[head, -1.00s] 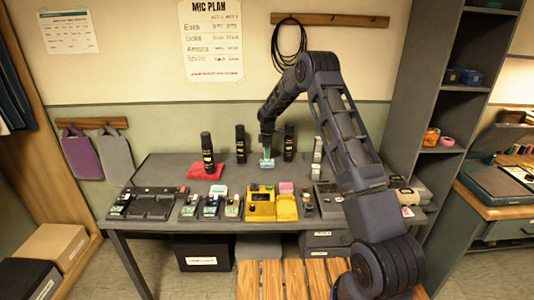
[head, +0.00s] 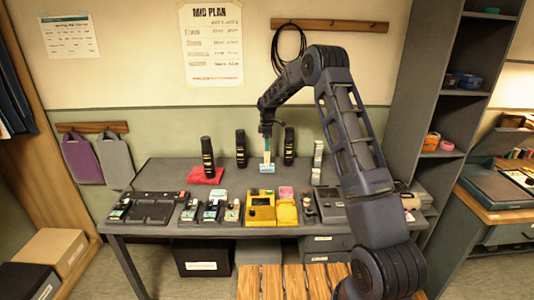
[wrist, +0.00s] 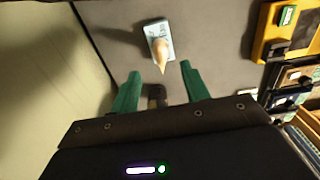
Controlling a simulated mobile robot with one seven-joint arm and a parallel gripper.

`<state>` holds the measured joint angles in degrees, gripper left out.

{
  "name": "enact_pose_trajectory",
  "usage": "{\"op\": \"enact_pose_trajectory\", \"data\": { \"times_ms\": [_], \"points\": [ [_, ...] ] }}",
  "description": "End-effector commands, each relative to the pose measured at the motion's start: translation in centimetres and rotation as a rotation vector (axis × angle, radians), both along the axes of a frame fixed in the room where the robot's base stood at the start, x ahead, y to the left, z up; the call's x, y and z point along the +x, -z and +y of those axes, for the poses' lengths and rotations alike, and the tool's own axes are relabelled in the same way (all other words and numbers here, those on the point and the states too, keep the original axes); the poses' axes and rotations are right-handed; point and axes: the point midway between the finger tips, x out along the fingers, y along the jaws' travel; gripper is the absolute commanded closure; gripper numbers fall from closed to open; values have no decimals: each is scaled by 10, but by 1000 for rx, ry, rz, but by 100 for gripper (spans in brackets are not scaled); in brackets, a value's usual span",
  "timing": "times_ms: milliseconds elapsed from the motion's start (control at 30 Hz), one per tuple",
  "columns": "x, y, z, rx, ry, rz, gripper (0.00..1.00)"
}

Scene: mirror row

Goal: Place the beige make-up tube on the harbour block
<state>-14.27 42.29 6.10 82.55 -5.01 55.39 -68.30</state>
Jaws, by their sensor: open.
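The pale blue-white harbour block (head: 267,168) lies on the grey table; it also shows in the wrist view (wrist: 155,32). The beige make-up tube (head: 267,156) stands upright on the block. In the wrist view the tube (wrist: 161,50) sits on the block's face with its narrow end towards the camera. My gripper (head: 266,130) is above the tube in the head view. In the wrist view its green fingers (wrist: 160,69) are spread apart, with nothing held between them.
Black microphones flank the block, one (head: 241,148) to the left and one (head: 289,146) to the right. Yellow devices (head: 262,209) and several small pedals line the table's front. Bare table surrounds the block.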

Motion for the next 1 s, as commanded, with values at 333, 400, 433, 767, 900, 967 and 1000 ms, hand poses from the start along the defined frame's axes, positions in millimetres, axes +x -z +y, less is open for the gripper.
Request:
{"op": "enact_pose_trajectory", "data": {
  "times_ms": [333, 400, 433, 767, 900, 967, 1000],
  "points": [
    [0, -40, 1, 0, -1, 0, 54],
    [0, -42, 1, 0, -1, 0, 54],
    [0, -43, 1, 0, -1, 0, 54],
    [-21, -87, -22, 2, 87, -27, 54],
    [-49, -130, -47, 6, 190, -56, 54],
    [-62, -148, -57, 8, 236, -68, 54],
    [-71, -159, -64, 10, 267, -76, 54]
  ]
}}
